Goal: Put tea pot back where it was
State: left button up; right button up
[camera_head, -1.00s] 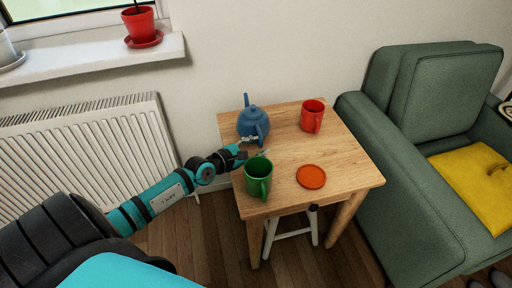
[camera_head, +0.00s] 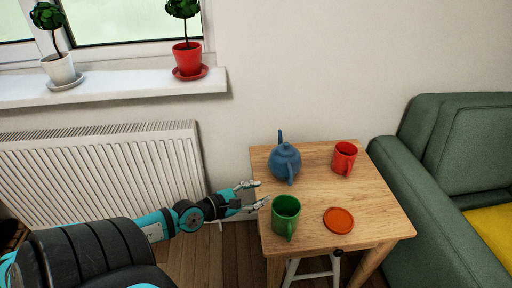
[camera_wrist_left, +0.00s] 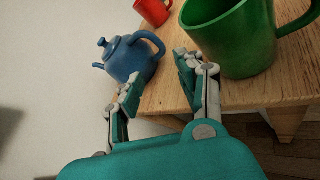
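The blue tea pot (camera_head: 285,162) stands upright at the back left of the wooden table (camera_head: 318,183). It also shows in the left wrist view (camera_wrist_left: 128,60), beyond the fingers. My left gripper (camera_head: 258,193) is at the table's left edge, open and empty, apart from the tea pot. In the left wrist view its two fingers (camera_wrist_left: 155,90) are spread, with the green mug close beside the right finger. My right gripper is in neither view.
The green mug (camera_head: 286,217) stands at the table's front left, close to my left gripper. A red mug (camera_head: 344,158) and an orange saucer (camera_head: 338,220) are further right. A radiator (camera_head: 100,170) is left, a green armchair (camera_head: 450,150) right. Two potted plants stand on the windowsill (camera_head: 120,88).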

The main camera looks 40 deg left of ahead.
pick_arm(q)
jog(key=s+f+n+g+y, duration=0.2)
jog(key=s+f+n+y, duration=0.2)
jog(key=f+n, duration=0.8)
jog(key=s+f+n+g+y, duration=0.35)
jog(key=f+n, duration=0.25)
jog(key=n, duration=1.3)
jog(key=s+d+f+n+g+h, duration=0.2)
jog(key=s+d+f+n, duration=0.3)
jog(key=d, duration=0.4)
jog(key=s+d+f+n+g+h, duration=0.3)
jog(key=s+d+f+n+g, duration=0.1)
jog(key=s+d+f, duration=0.3)
jog(key=shift+d+n+g, duration=0.35)
jog(key=shift+d+n, duration=0.45)
jog(key=shift+d, duration=0.35)
